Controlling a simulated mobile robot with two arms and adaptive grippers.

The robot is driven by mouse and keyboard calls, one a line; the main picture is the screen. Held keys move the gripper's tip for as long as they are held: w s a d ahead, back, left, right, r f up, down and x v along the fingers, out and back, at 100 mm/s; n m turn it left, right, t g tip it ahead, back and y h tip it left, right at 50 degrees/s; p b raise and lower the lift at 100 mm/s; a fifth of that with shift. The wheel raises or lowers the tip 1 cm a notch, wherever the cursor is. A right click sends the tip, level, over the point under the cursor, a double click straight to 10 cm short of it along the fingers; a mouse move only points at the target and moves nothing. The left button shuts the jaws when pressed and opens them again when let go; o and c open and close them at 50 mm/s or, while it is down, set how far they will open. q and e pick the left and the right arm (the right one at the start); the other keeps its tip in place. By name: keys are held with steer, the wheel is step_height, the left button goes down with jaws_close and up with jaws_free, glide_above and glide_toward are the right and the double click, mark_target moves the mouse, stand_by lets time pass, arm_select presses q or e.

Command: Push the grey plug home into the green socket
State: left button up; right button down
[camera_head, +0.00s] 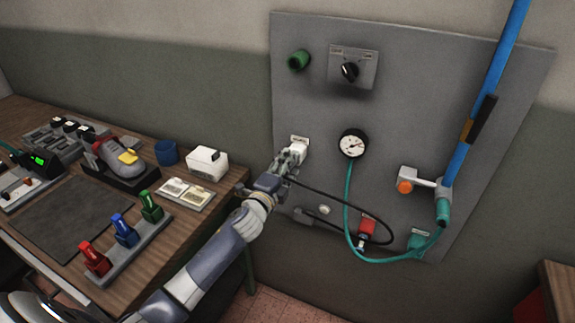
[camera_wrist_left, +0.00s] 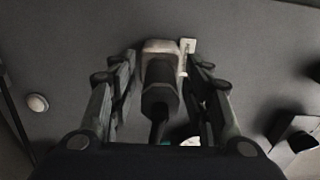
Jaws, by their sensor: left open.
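The dark grey plug (camera_wrist_left: 160,88) is in the left wrist view, between the two fingers of my left gripper (camera_wrist_left: 160,82), with its black cable running down toward the palm. The fingers stand apart on either side, with gaps beside the plug. Directly behind the plug is a pale socket housing (camera_wrist_left: 163,46), also visible as a white box (camera_head: 299,142) on the wall panel. How deep the plug sits is hidden. In the head view my left gripper (camera_head: 292,157) is at that box and hides the plug. A green round fitting (camera_head: 299,60) sits higher on the panel.
The grey panel (camera_head: 420,100) carries a gauge (camera_head: 352,144), a black knob (camera_head: 349,71), an orange-ended lever (camera_head: 405,186) and a red valve (camera_head: 367,227). A black cable (camera_head: 345,201) loops below my gripper. The wooden bench (camera_head: 222,187) holds tools left of my arm.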

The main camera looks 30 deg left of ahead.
stand_by(0.4)
arm_select(q)
jaws_close()
steer(key=shift+s, duration=0.1)
steer(key=shift+s+d+p, duration=0.1)
steer(key=shift+s+p, duration=0.6)
steer(key=shift+s, duration=2.2)
step_height(320, 180, up, 28)
steer(key=s+p, duration=0.2)
steer(key=p, duration=1)
steer(key=shift+p, duration=0.4)
stand_by(0.4)
